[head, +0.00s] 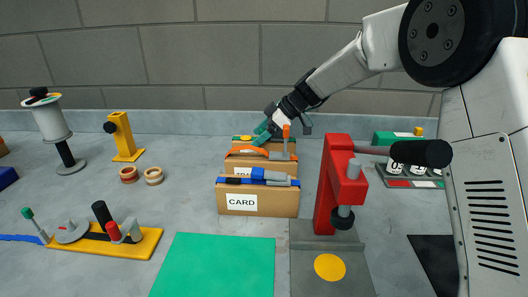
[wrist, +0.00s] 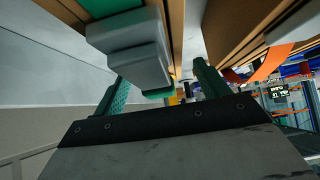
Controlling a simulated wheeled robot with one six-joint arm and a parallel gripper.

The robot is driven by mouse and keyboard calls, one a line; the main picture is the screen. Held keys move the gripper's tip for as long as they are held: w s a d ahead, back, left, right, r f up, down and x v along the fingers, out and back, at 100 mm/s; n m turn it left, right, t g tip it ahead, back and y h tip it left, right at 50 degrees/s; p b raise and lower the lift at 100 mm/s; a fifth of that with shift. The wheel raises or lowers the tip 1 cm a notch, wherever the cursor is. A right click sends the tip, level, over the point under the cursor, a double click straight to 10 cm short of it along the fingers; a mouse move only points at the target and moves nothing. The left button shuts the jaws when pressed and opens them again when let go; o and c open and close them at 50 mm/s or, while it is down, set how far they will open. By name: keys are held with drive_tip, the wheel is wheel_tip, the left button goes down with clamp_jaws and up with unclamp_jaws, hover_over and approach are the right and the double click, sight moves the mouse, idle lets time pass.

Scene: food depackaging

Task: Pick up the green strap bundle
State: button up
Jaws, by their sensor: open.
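Three cardboard boxes stand in a row on the bench, each with straps at its top. The rear box (head: 240,146) has green and yellow showing at its top, mostly hidden by the arm and the nearer boxes. In the wrist view, a green strap bundle (wrist: 108,6) with a grey buckle (wrist: 132,52) shows at upper left, close to my fingers. My gripper (head: 283,128) is at the rear box. In the wrist view my gripper (wrist: 163,84) is open, its two green fingers spread, with the buckle end near the left finger. I cannot tell whether they touch.
The middle box (head: 235,164) holds an orange strap. The front box (head: 230,206), labelled CARD, holds a blue strap. A red press (head: 333,185) stands right of the boxes. A green mat (head: 215,265) lies in front. A yellow stand (head: 124,135) is at left.

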clamp_jaws()
drive_tip(key=shift+r, duration=0.15)
